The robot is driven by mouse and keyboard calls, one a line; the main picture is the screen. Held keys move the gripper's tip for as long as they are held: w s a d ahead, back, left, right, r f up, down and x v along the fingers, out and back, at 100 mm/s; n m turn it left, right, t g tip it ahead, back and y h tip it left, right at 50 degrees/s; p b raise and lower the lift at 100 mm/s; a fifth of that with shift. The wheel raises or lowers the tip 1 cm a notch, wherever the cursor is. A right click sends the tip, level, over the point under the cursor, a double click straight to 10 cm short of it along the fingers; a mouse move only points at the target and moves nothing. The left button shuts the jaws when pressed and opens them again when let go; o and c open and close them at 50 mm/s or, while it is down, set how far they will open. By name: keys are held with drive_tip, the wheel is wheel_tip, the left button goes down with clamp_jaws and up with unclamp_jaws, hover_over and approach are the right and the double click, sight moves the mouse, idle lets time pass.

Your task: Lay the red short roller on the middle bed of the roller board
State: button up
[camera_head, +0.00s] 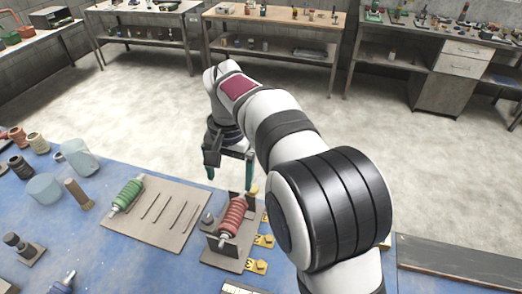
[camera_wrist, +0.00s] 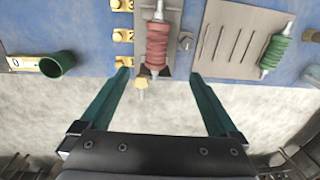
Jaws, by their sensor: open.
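The red short roller (camera_head: 233,215) rests in a dark stand (camera_head: 221,257) with upright end plates; it also shows in the wrist view (camera_wrist: 158,45). The grey roller board (camera_head: 182,222) lies to its left in the head view, with several dark slot-like beds that look empty. A green roller (camera_head: 127,194) lies at the board's left end; in the wrist view (camera_wrist: 275,50) it is at the right. My gripper (camera_head: 230,177) is open and empty, apart from the red roller, at the table's far edge.
Yellow number tags (camera_head: 263,241) lie right of the stand. Jars, a mug (camera_head: 78,157) and a brush (camera_head: 78,194) stand at the left. A dark flat board (camera_head: 460,262) lies at the right. A green cup (camera_wrist: 57,64) shows in the wrist view.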

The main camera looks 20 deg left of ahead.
sight(234, 211)
wheel_tip(234, 211, down, 16)
drive_tip(key=shift+a+r, duration=0.15)
drive_tip(key=shift+r, duration=0.15)
clamp_jaws()
